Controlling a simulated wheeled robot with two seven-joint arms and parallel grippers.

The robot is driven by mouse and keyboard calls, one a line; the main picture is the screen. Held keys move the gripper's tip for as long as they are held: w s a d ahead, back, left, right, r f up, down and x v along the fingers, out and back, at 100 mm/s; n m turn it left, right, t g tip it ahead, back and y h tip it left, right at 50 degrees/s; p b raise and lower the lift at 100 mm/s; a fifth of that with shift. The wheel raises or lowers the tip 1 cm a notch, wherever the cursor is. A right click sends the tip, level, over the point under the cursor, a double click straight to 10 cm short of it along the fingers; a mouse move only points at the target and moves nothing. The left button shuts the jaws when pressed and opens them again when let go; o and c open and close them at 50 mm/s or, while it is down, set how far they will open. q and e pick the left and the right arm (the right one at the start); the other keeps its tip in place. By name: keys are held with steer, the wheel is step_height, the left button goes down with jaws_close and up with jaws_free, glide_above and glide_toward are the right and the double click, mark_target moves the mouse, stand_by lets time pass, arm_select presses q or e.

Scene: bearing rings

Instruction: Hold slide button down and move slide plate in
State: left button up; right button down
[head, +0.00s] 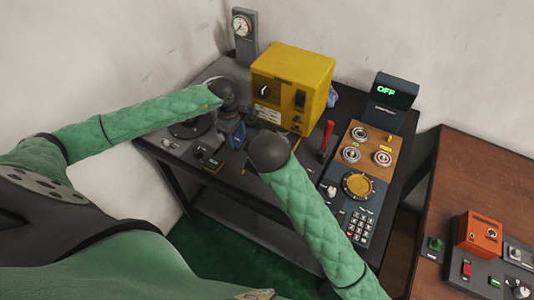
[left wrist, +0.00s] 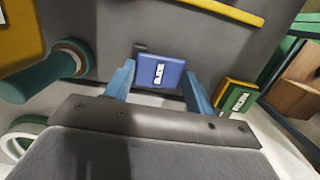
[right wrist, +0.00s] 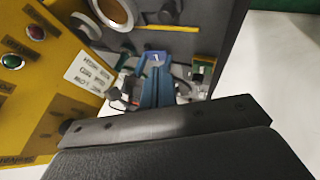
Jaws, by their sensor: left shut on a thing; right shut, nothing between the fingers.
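A small blue block (left wrist: 160,72) with a white label sits between the fingers of my left gripper (left wrist: 158,84) in the left wrist view. It looks like the slide plate, but I cannot be sure. My left gripper is shut on it, a finger at each side. My right gripper (right wrist: 155,66) is shut and empty, its blue fingers together. Its tips are close to a blue piece (right wrist: 155,57) with a white mark in the right wrist view; I cannot tell whether they touch. In the head view both hands meet over the dark bench's left half and hide much there. I cannot make out the slide button.
A yellow box (head: 290,85) stands behind the hands. A red lever (head: 327,136) and a control panel with a keypad (head: 357,222) are to the right. A small green-and-yellow box (left wrist: 236,97) is beside the left gripper. A brown table (head: 470,170) stands farther right.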

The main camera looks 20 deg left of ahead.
steer(key=w+f+m+h, duration=0.1)
steer(key=w+f, duration=0.1)
steer(key=f, duration=0.1)
steer(key=w+f+m+h, duration=0.1)
steer(key=w+f+m, duration=0.1)
steer(key=w+f, duration=0.1)
steer(key=w+f+m+t, duration=0.1)
steer(key=w+f+m, duration=0.1)
steer(key=f, duration=0.2)
steer(key=shift+w+a+f+h, duration=0.1)
steer(key=shift+w+a+h, duration=0.05)
steer(key=shift+w+h, duration=0.25)
stand_by(0.3)
steer(key=w, duration=0.4)
steer(key=shift+s+d, duration=0.1)
steer(key=shift+d, duration=0.1)
steer(key=v, duration=1)
